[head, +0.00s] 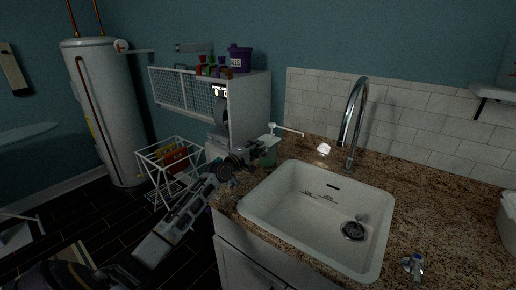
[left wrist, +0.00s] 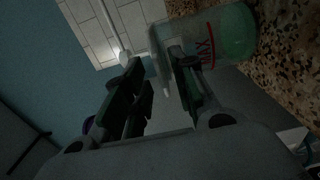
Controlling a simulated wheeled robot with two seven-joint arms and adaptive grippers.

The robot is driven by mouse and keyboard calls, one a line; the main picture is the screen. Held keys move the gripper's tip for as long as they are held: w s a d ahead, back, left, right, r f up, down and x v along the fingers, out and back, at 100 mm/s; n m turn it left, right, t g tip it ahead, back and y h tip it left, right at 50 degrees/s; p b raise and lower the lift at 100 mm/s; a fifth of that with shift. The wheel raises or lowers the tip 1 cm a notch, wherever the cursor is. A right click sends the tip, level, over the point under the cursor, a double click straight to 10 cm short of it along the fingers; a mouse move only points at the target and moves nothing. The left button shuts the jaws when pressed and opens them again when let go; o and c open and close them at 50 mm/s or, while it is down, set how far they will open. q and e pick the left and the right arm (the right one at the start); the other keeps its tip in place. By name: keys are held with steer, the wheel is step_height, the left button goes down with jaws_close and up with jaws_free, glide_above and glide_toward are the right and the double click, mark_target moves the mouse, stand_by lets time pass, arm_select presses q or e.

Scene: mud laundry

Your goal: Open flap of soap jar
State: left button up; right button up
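The soap jar (head: 269,157) is greenish and see-through and stands on the counter just left of the sink. A thin white spout (head: 288,130) sticks out above it to the right. In the left wrist view the jar (left wrist: 235,35) lies sideways in the picture, with red lettering, and a white rod (left wrist: 107,25) shows at the upper left. My left gripper (head: 250,153) is beside the jar's left side. In the left wrist view its fingers (left wrist: 152,82) are apart, with the right finger overlapping the jar's edge. I cannot tell whether they touch. The flap is not clear.
The white sink (head: 310,210) and chrome faucet (head: 352,120) are right of the jar. A small white object (head: 323,148) lies behind the sink. A white cabinet (head: 250,105) with a purple tub (head: 240,60) stands behind my gripper. The right counter (head: 450,200) is mostly clear.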

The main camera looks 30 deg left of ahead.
arm_select(q)
steer(key=shift+w+d, duration=0.1)
steer(key=shift+w, duration=0.5)
arm_select(e)
steer(key=shift+d, duration=0.4)
steer(key=shift+a, duration=0.1)
arm_select(q)
steer(key=shift+c, duration=0.3)
steer(key=c, duration=0.5)
jaws_close()
steer(key=shift+r+p, duration=0.2)
steer(key=shift+p, duration=0.35)
arm_select(e)
steer(key=shift+s+a+r, duration=0.25)
steer(key=shift+s+a, duration=0.15)
steer(key=shift+a, duration=0.15)
steer(key=shift+s+a+r, duration=0.25)
steer(key=shift+s+a, duration=0.1)
steer(key=shift+a, duration=0.2)
